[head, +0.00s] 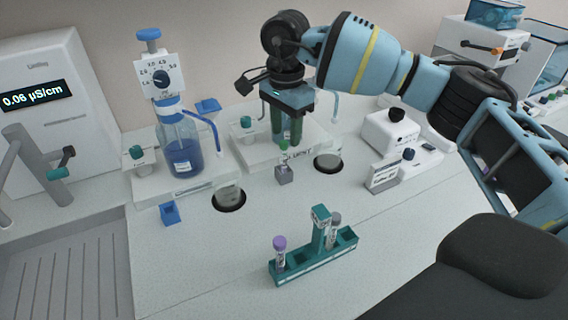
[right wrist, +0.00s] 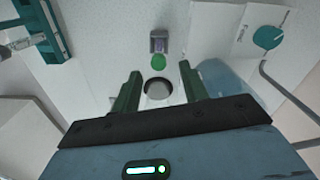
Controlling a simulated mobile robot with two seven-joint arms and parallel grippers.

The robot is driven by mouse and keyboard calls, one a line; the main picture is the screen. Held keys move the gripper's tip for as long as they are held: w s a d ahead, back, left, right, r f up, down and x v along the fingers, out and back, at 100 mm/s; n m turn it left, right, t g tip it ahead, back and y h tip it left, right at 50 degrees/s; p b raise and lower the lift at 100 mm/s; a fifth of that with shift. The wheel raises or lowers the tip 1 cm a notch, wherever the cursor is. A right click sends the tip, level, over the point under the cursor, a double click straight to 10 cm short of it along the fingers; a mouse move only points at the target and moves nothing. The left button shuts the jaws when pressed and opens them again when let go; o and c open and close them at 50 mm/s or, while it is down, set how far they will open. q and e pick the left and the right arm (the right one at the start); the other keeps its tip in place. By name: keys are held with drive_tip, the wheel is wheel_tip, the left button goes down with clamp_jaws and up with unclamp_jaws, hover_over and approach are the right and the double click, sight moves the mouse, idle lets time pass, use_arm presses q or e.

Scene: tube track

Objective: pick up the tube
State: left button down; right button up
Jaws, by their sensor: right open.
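A green-capped tube (head: 283,147) stands in a small grey holder (head: 284,175) on the bench, in the middle of the head view. Its green cap (right wrist: 158,62) shows in the right wrist view, just beyond the fingertips. My right gripper (head: 288,138) is open and points down close to the cap. In the right wrist view its dark green fingers (right wrist: 160,84) are apart with nothing between them. Contact with the tube cannot be made out. A teal rack (head: 318,261) holds a purple-capped tube (head: 280,252) and a grey-capped tube (head: 334,230). My left gripper is not in view.
A bottle of blue liquid (head: 181,150) with a dispenser stands at left behind the holder. Two round openings, one left (head: 229,200) and one right (head: 328,163), flank the holder. A small white device (head: 392,135) stands at right.

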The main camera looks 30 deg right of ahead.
sight(284, 142)
wheel_tip(284, 142, down, 5)
drive_tip(key=shift+a+r, duration=0.1)
drive_tip(key=shift+a, duration=0.05)
drive_tip(key=shift+s, duration=0.1)
drive_tip(key=c, duration=0.9)
